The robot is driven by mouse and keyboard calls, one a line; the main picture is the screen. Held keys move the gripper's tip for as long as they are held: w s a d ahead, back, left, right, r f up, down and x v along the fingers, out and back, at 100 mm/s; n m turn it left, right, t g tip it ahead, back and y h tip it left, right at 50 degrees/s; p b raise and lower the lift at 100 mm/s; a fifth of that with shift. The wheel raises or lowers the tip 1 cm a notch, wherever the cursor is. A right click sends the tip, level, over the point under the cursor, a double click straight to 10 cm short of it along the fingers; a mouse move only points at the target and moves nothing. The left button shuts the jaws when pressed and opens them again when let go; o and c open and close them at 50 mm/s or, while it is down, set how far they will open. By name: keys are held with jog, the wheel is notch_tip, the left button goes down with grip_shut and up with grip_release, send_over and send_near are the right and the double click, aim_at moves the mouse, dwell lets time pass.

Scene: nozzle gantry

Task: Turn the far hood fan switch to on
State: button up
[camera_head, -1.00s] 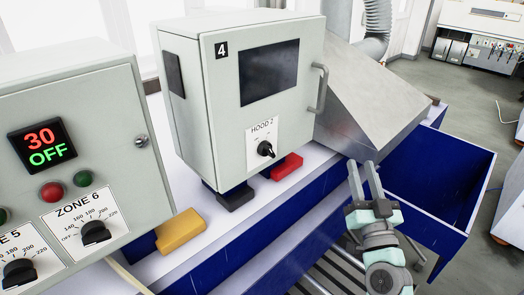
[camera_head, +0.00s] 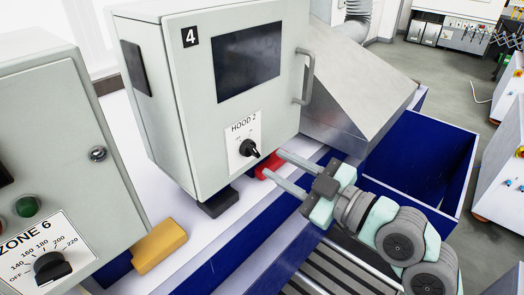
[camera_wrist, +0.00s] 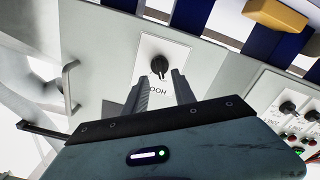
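The hood fan switch is a black rotary knob (camera_head: 249,148) on a white plate labelled HOOD 2 (camera_head: 243,126), on the front of the grey cabinet marked 4 (camera_head: 190,100). Its small position marks are too fine to read. In the wrist view the knob (camera_wrist: 160,68) appears beyond and between the fingertips. My gripper (camera_head: 272,168) is open and empty, its two fingers apart and pointing at the cabinet front, a little right of and below the knob. In the wrist view my gripper (camera_wrist: 161,78) faces the plate; I cannot tell the exact gap.
A door handle (camera_head: 305,78) sticks out right of the plate. Red (camera_head: 268,165) and yellow (camera_head: 160,245) blocks lie on the white ledge below. The ZONE 6 panel (camera_head: 45,255) stands at left. A sloped metal hood (camera_head: 360,90) and blue bin (camera_head: 425,165) are at right.

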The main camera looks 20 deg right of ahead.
aim_at(257, 153)
jog(key=shift+p+x, duration=0.55)
jog(key=shift+x, duration=2.05)
jog(key=shift+d, duration=0.1)
jog(key=shift+c, duration=0.3)
grip_shut()
